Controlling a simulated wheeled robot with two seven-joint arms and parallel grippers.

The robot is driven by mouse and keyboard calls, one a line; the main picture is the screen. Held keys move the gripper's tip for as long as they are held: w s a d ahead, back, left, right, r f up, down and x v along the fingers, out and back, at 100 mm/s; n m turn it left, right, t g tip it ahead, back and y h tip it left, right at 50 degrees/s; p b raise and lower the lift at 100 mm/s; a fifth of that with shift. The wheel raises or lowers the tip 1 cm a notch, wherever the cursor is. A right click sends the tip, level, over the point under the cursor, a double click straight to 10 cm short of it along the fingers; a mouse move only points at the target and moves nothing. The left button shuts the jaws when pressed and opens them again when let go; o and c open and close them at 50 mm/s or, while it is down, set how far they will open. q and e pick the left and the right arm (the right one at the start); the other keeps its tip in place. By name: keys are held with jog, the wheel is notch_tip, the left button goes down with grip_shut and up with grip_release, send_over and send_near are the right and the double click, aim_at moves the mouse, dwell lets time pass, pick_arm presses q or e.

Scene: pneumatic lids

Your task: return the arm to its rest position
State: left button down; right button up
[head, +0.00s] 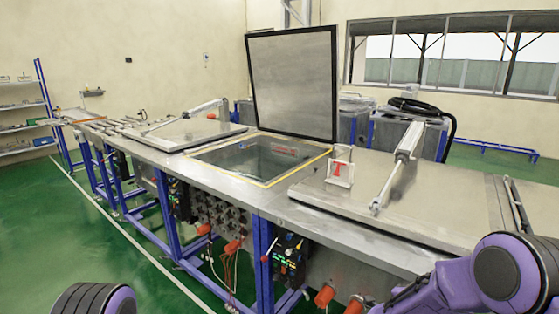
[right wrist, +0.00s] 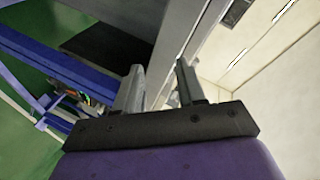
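My right arm (head: 490,280) is purple and dark grey and comes in at the bottom right of the head view, in front of the right end of the metal bench. In the right wrist view my right gripper (right wrist: 158,75) shows two grey fingers standing apart, with nothing held between them. Beyond the fingers lie a grey edge and a pale panelled surface. Part of my left arm (head: 95,299) shows at the bottom left of the head view. My left gripper is out of view.
The long metal bench (head: 228,183) has a raised lid (head: 292,83) over an open tank (head: 255,160). Closed lids (head: 185,133) lie either side. A pneumatic cylinder (head: 398,165) lies on the right lid. Orange connectors (head: 324,295) stick out at the front. Green floor (head: 60,230) is clear at left.

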jog(key=s+a+f+n+g+y+b, duration=0.1)
jog(key=s+a+f+n+y, duration=0.2)
jog(key=s+f+n, duration=0.45)
jog(key=s+a+f+n+g+y+b, duration=0.1)
jog(key=s+a+f+n+y, duration=0.3)
jog(key=s+f, duration=0.7)
jog(key=s+f+n+g+b, duration=0.1)
jog(key=s+f+n+g, duration=0.1)
jog(key=s, duration=0.7)
jog(key=s+f+n+g+y, duration=0.1)
jog(key=s+f, duration=0.4)
jog(key=s, duration=0.5)
jog(key=shift+n+g+b, duration=0.35)
jog(key=shift+n+g, duration=0.1)
jog(key=shift+g, duration=0.15)
jog(key=shift+s, duration=0.1)
